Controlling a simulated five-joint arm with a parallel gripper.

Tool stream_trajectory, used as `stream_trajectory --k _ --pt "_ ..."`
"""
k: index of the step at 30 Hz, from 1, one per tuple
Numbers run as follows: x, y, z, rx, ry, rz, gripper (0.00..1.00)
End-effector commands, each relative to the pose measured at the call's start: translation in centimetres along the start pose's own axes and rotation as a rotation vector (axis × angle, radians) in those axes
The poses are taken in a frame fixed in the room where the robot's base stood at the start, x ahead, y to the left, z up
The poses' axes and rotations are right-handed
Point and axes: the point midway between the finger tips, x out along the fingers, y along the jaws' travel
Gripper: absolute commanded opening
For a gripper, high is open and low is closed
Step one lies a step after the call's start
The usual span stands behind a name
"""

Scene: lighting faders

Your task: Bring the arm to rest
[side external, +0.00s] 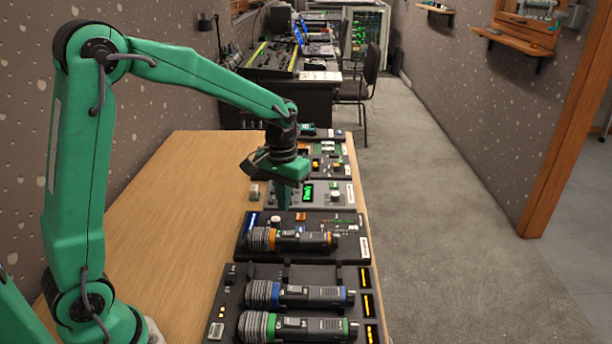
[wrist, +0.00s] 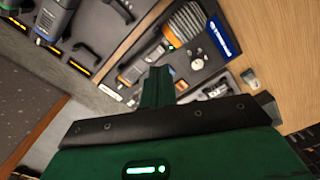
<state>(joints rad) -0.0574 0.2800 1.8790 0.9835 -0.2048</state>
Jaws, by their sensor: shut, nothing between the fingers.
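My green arm reaches from the left over the wooden table (side external: 165,230) in the side view. My gripper (side external: 284,205) points down over the row of dark panels, near the unit with a green lit display (side external: 308,192). Its fingers are together, with nothing seen between them. In the wrist view my gripper (wrist: 156,85) shows as a closed green finger shape in front of a panel. Whether the fingertips touch the panel cannot be told. No fader is clearly made out in either view.
Microphones with an orange band (side external: 290,239), a blue band (side external: 300,295) and a green band (side external: 298,327) lie on the nearer panels. A grey wall stands at the left. Bare table lies left of the panels. A desk (side external: 275,85) and chair (side external: 368,80) stand behind.

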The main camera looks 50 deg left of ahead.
Motion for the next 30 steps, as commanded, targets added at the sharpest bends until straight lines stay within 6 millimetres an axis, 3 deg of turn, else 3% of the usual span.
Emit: stream_trajectory --k 10,17,30 --pt "-0.2 0.0 0.1 0.001 0.003 0.001 0.0" --pt "-1.7 -0.1 1.1 0.017 0.034 0.007 0.0" --pt "-7.2 -0.7 6.8 0.093 0.177 0.032 0.0"
